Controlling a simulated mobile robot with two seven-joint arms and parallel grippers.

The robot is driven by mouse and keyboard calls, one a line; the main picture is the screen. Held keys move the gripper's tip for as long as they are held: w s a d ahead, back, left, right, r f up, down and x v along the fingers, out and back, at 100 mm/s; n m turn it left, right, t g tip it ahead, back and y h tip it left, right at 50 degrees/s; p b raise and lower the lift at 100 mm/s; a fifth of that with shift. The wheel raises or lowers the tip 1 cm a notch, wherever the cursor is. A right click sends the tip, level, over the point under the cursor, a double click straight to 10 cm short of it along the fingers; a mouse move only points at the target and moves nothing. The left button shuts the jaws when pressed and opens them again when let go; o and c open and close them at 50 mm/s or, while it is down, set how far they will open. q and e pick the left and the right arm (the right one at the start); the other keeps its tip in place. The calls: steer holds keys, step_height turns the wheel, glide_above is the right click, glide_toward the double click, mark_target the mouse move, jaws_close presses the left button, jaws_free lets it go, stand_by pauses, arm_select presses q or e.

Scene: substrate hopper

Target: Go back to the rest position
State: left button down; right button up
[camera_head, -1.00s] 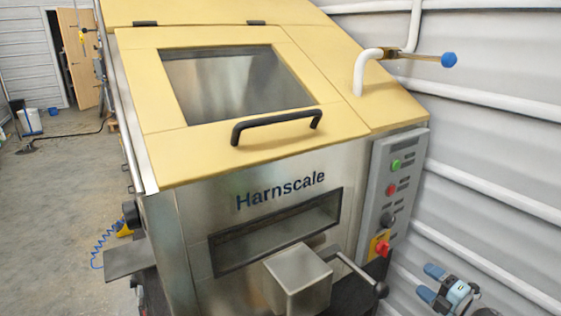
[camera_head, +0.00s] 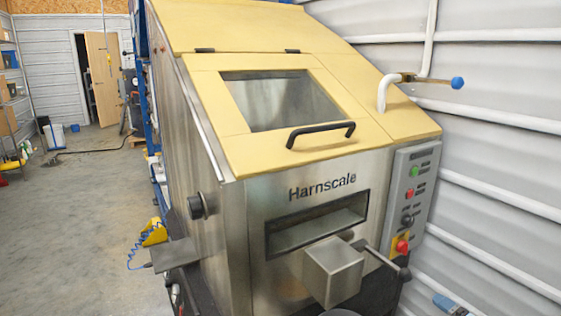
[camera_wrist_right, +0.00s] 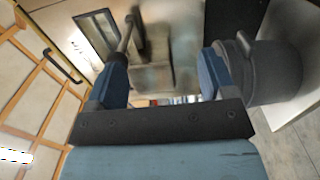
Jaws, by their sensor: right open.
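The Harnscale hopper (camera_head: 275,215) stands in front of me, with its yellow lid (camera_head: 225,150) shut and the black lid handle (camera_head: 320,133) lying along it. My right gripper (camera_wrist_right: 160,85) is open in the right wrist view, its two blue fingers spread apart with nothing seen between them. A bit of it also shows at the bottom right edge of the head view (camera_head: 447,304). My left gripper does not show in any frame.
A control panel (camera_head: 408,195) with buttons is on the hopper's right side. A crank handle (camera_head: 385,262) sticks out beside the steel box (camera_head: 333,270). A pipe with a blue-ended lever (camera_head: 457,82) rises at the right. Open floor (camera_head: 80,230) lies to the left.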

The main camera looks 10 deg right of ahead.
steer(key=s+a+f+m+g+h, duration=0.1)
steer(key=s+a+f+m+g, duration=0.2)
steer(key=s+a+m, duration=0.6)
steer(key=s+a+f+m+g+h, duration=0.2)
steer(key=s+a+f+m+g, duration=0.25)
steer(key=s+a, duration=0.95)
steer(key=a+r+m+t, duration=0.3)
steer(key=a+m, duration=0.3)
steer(key=a, duration=0.1)
arm_select(q)
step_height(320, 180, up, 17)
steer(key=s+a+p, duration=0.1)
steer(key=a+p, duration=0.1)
steer(key=p, duration=2.5)
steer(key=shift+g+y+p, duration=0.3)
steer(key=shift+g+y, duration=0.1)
arm_select(e)
step_height(320, 180, up, 17)
steer(key=s+d+g, duration=0.1)
steer(key=d, duration=0.1)
steer(key=shift+s+d+r+h, duration=0.2)
steer(key=shift+d+h, duration=0.05)
steer(key=shift+h, duration=0.05)
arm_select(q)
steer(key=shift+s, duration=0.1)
